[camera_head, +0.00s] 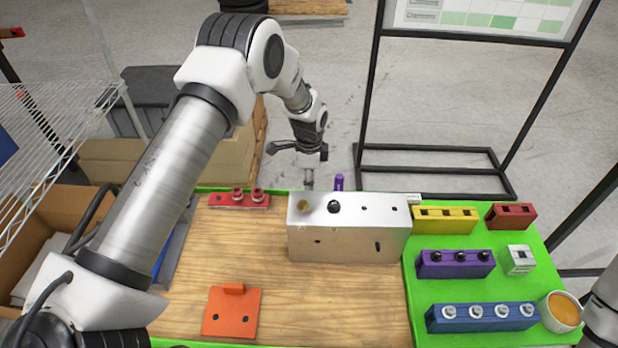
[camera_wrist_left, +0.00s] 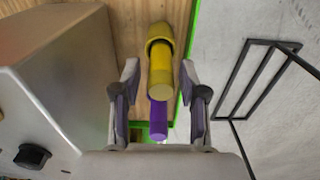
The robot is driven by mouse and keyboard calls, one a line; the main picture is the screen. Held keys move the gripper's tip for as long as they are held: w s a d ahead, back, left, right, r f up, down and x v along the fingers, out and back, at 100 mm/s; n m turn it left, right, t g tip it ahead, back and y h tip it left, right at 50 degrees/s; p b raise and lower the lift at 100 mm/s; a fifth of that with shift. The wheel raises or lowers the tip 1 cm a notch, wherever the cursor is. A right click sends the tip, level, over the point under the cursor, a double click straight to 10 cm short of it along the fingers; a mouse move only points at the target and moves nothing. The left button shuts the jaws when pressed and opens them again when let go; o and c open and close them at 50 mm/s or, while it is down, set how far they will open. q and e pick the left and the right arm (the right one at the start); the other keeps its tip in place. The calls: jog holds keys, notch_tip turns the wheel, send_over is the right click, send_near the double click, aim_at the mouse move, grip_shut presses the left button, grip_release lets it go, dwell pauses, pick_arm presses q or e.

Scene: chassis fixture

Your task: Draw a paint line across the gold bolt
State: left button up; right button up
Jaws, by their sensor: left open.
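The gold bolt (camera_head: 303,206) sits at the left end of the top of a silver metal block (camera_head: 345,246), beside a black bolt (camera_head: 334,207). My left gripper (camera_head: 310,186) points down just behind the block's back left part, apart from the gold bolt. In the left wrist view its fingers (camera_wrist_left: 159,70) are open on either side of a yellow cylinder (camera_wrist_left: 160,72) with a wider end. A purple cylinder (camera_wrist_left: 158,120) shows below it there, and a purple top (camera_head: 339,182) stands behind the block. I cannot tell whether yellow and purple are one marker.
A red bar (camera_head: 240,201) and an orange plate (camera_head: 231,312) lie on the wooden table (camera_head: 270,280). The green mat (camera_head: 415,285) at right holds yellow, red, purple and blue blocks and a cup (camera_head: 562,310).

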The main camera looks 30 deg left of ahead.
pick_arm(q)
jog(key=shift+w+f, duration=0.15)
grip_shut()
jog(key=shift+r, duration=0.4)
jog(key=shift+r+p, duration=2.45)
jog(key=shift+r, duration=1)
